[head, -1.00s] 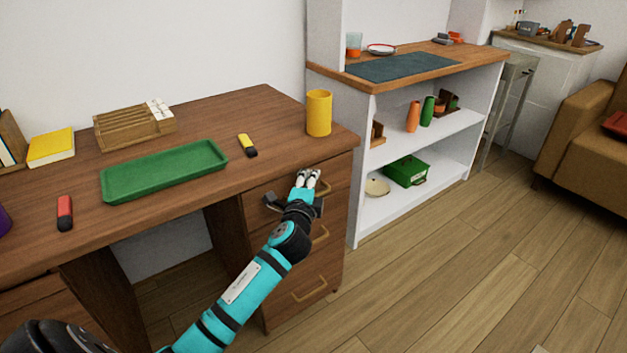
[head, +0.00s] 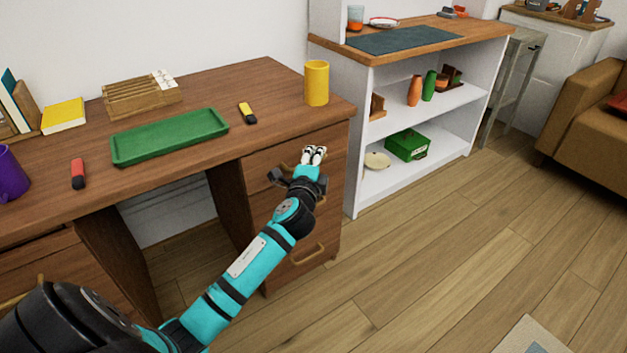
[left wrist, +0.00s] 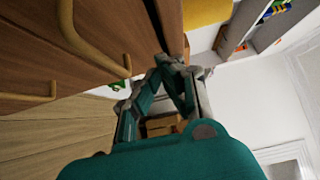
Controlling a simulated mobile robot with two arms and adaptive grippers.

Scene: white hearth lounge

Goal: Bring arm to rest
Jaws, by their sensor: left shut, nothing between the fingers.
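My left gripper (head: 314,155) is shut and empty in the head view. It is in front of the desk's right-hand drawers (head: 290,205), just below the level of the desk top. My teal left arm reaches up to it from the lower left. In the left wrist view the shut fingers (left wrist: 172,62) show at the middle, with drawer fronts and curved handles (left wrist: 92,40) close by on the left. I cannot tell whether the gripper touches the drawer front. My right gripper is not in view.
The desk (head: 240,150) holds a green tray (head: 170,137), a yellow cup (head: 316,83), a yellow-black marker (head: 247,113), a red marker (head: 78,174) and a purple mug (head: 12,175). A white shelf unit (head: 350,170) stands to the right.

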